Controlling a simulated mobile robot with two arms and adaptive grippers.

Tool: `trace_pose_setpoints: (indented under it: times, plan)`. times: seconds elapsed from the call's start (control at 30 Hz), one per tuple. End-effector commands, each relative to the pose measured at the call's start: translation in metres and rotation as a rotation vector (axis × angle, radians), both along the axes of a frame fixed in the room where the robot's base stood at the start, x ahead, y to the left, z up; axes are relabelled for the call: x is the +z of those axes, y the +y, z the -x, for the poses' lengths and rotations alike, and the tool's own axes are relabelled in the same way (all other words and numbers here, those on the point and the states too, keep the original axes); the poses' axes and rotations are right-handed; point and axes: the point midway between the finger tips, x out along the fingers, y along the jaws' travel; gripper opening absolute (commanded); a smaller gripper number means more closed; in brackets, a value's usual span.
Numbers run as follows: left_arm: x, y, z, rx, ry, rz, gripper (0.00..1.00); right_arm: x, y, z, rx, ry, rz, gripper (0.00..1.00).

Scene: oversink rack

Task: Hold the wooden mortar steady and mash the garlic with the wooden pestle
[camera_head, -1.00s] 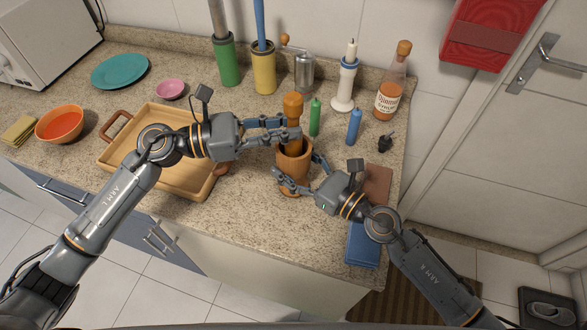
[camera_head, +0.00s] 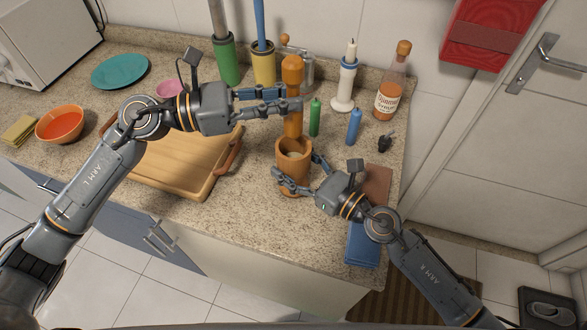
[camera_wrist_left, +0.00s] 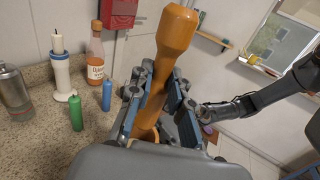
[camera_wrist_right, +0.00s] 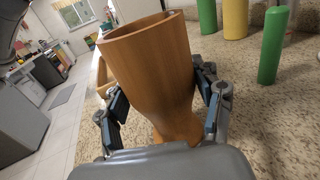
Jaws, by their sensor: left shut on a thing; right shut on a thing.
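The wooden mortar (camera_head: 291,178) stands upright near the counter's front edge. My right gripper (camera_head: 296,174) is shut around it; the right wrist view shows the mortar (camera_wrist_right: 152,75) between the fingers. My left gripper (camera_head: 288,100) is shut on the wooden pestle (camera_head: 292,70), which is upright over the mortar. The pestle (camera_wrist_left: 176,30) also shows between the fingers in the left wrist view. Its lower end is at or just above the mortar's mouth; I cannot tell exactly. A pale piece, seemingly garlic (camera_head: 295,154), shows inside the mortar.
A wooden tray (camera_head: 180,183) lies to the left. A candle holder (camera_head: 344,88) and sauce bottle (camera_head: 391,88) stand behind. A blue cloth (camera_head: 362,246) lies at the front right.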

Motion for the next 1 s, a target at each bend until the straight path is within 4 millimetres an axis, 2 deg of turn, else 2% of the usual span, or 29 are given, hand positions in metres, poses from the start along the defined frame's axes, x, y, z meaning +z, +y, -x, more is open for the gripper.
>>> trace_pose_setpoints:
  times: [0.1,0.13,0.2,0.27,0.67,0.83,1.0]
  plan:
    - [0.0,0.0,0.0,0.0,0.0,0.001,0.0,0.0,0.0,0.0,0.0,0.001,0.0,0.24]
    - [0.0,0.0,0.0,0.0,0.0,0.001,0.0,0.0,0.0,0.0,0.0,0.001,0.0,0.68]
    - [0.0,0.0,0.0,0.0,0.0,0.001,0.0,0.0,0.0,0.0,0.001,0.001,0.0,0.82]
    - [0.0,0.0,0.0,0.0,0.0,0.001,0.0,0.0,0.0,0.0,0.001,0.001,0.0,0.93]
    - [0.0,0.0,0.0,0.0,0.0,0.001,0.0,-0.001,-0.002,0.002,0.0,0.002,0.001,0.93]
    - [0.0,0.0,0.0,0.0,0.0,0.001,0.0,-0.002,-0.019,0.017,0.0,0.006,0.002,0.93]
    - [0.0,0.0,0.0,0.0,0.0,0.001,0.0,-0.002,-0.047,0.041,-0.001,0.008,0.0,0.93]
